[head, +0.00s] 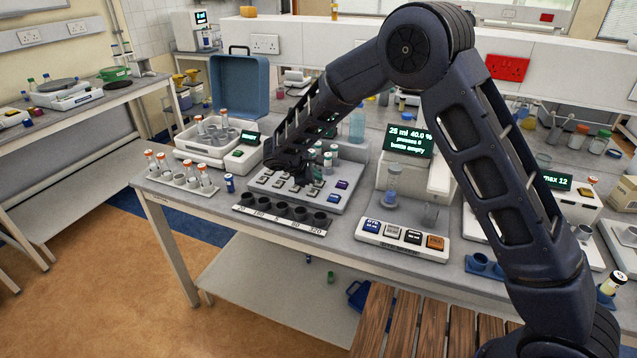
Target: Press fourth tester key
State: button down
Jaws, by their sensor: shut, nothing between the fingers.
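A grey keyed device (335,206) stands on the bench, with several small dark, pale and purple keys on its sloped top. My gripper (301,180) is shut and low over the left and middle part of these keys, pointing down. It hides some of the keys, and I cannot tell whether it touches one. A white key panel (369,235) lies to the right, with a blue key (372,225), a grey key (392,231), a black key (413,237) and an orange key (435,242). I cannot read which device is the tester.
A black strip with several cups (282,226) lies in front of the keyed device. A rack of capped tubes (180,181) stands at left. A dispenser with a green-lettered screen (409,141) stands behind the white panel. An open blue case (240,88) is at the back.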

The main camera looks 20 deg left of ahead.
aim_at(317, 183)
jog(key=shift+r, duration=0.1)
jog(key=shift+r, duration=2.9)
jog(key=shift+w, duration=0.1)
